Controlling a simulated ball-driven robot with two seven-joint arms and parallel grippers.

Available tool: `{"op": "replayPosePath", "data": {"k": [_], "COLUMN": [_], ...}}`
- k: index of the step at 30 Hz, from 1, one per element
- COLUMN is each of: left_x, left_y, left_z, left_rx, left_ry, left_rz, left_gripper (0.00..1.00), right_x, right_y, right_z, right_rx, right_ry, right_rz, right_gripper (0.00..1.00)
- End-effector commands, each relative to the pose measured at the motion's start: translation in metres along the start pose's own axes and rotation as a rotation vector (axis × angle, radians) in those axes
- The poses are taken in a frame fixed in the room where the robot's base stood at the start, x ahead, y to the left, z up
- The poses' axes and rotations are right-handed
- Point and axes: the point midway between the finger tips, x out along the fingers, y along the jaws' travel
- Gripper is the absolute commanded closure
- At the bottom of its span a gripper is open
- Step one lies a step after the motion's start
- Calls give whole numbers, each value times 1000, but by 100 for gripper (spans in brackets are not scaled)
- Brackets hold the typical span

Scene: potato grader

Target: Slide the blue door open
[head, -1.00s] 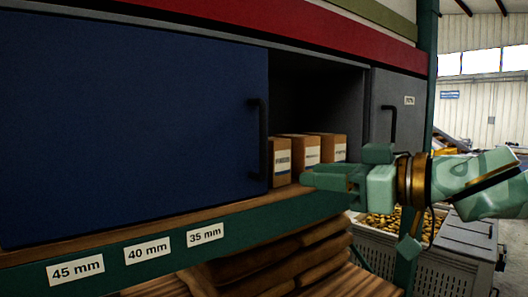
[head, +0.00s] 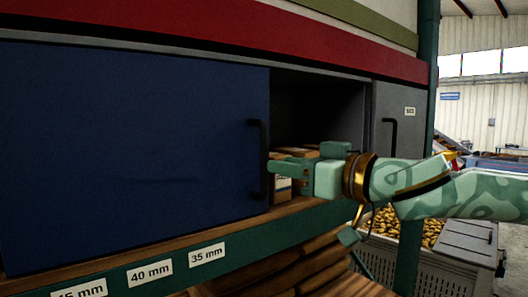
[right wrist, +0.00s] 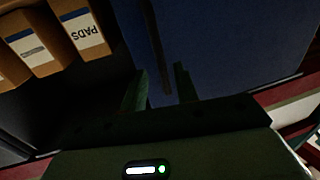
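The blue door (head: 135,150) fills the left of the head view. To the right of its edge is a dark gap in the cabinet. Its black vertical bar handle (head: 257,160) is near its right edge. My right gripper (head: 277,167) comes in from the right, with its fingertips just right of the handle. In the right wrist view, its two fingers (right wrist: 161,88) are apart, and the dark handle (right wrist: 157,50) lines up between them. I cannot tell whether they touch it. The gripper hides part of the boxes. My left gripper is not in view.
Cardboard boxes (head: 281,189) stand inside the gap, and show in the right wrist view (right wrist: 80,30). A grey door (head: 398,110) with a black handle is to the right. A green ledge (head: 120,272) with size labels runs below. A potato crate (head: 400,255) stands at lower right.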

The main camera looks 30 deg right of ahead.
Motion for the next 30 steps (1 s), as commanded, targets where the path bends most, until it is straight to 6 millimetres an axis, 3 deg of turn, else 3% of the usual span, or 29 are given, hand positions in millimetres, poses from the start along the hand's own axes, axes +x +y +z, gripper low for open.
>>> {"op": "replayPosePath", "data": {"k": [16,30], "left_x": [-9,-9], "left_y": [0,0], "left_z": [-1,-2], "left_rx": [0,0], "left_ry": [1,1], "left_rz": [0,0], "left_gripper": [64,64], "right_x": [53,61], "right_y": [1,0], "right_z": [1,0], "right_rx": [-1,1], "right_ry": [-2,1], "right_rz": [3,-1], "right_gripper": [70,73]}}
